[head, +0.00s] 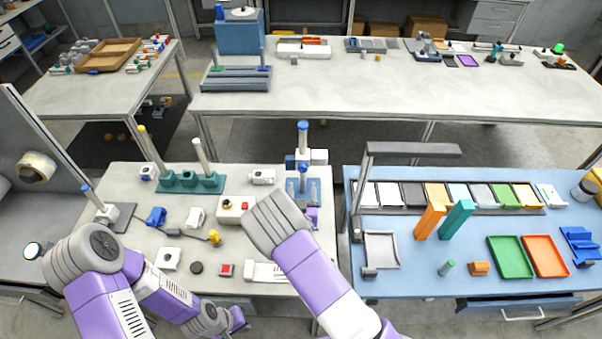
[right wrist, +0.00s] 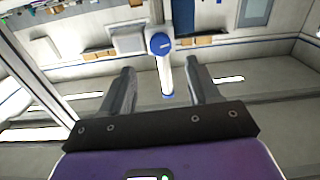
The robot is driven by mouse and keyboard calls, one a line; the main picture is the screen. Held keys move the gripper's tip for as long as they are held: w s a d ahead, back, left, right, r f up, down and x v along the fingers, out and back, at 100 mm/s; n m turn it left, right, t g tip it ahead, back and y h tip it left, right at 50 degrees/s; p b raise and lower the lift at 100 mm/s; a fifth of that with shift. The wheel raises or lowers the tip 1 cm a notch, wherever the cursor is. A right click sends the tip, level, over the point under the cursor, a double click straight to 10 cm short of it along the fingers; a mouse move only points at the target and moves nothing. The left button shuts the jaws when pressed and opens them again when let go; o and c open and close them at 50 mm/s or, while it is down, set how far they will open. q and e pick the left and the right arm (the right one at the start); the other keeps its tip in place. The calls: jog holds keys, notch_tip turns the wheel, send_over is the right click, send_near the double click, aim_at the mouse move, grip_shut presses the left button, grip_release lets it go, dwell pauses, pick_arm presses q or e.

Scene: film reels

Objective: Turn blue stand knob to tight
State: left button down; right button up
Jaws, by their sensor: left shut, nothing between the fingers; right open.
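The blue stand (head: 290,161) is at the back right of the near white table in the head view. Its upright post has a blue top (head: 303,125), and a round blue knob (head: 303,168) shows lower down. In the right wrist view a pale post with a blue knob (right wrist: 159,44) and blue end shows ahead, between my fingers in the picture. My right gripper (right wrist: 156,85) is open, with its two fingers apart; I cannot tell whether either touches the knob. My left gripper (head: 240,321) is low at the near table's front edge, shut and empty, partly hidden by its arm.
A green holder (head: 190,184) with posts stands left of the blue stand. A red-buttoned box (head: 234,203) and white parts lie nearby. The blue table (head: 420,262) at right holds trays and upright blocks. A clear strip of floor lies behind.

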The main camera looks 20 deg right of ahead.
aim_at(303, 170)
jog(key=p+x, duration=0.1)
jog(key=x, duration=0.6)
jog(key=shift+w, duration=0.25)
jog(key=c, duration=1)
jog(key=shift+d+f+m+b, duration=0.15)
jog(key=shift+m+b, duration=0.25)
jog(key=shift+b, duration=0.4)
jog(key=shift+c, duration=0.2)
jog(key=m+b, duration=0.7)
jog(key=b, duration=0.4)
jog(key=shift+f, duration=0.1)
jog(key=shift+m+b, duration=0.5)
jog(key=shift+b, duration=0.2)
